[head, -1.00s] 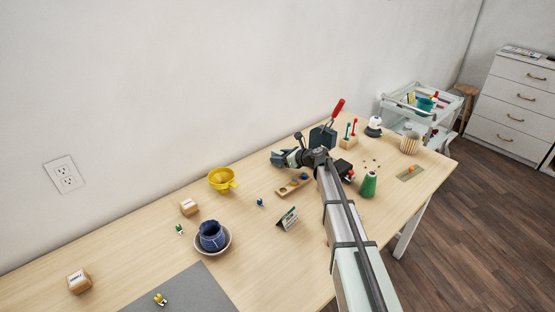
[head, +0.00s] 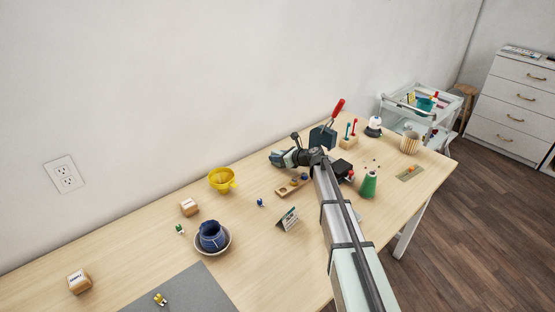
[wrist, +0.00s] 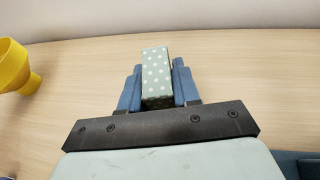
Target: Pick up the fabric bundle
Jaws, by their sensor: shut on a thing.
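The fabric bundle (wrist: 156,72) is a pale green block with white dots. In the wrist view it sits between the two blue fingers of my gripper (wrist: 158,85), which is shut on it. In the head view my gripper (head: 278,158) is over the back part of the table, near the wall, and the bundle cannot be made out there. Whether the bundle touches the table is hard to tell.
A yellow funnel (head: 222,179) stands left of my gripper; it also shows in the wrist view (wrist: 14,68). A wooden holder (head: 292,187) lies just in front. A dark block with a red-handled tool (head: 322,137) stands to the right. A blue cup in a bowl (head: 212,237) is nearer.

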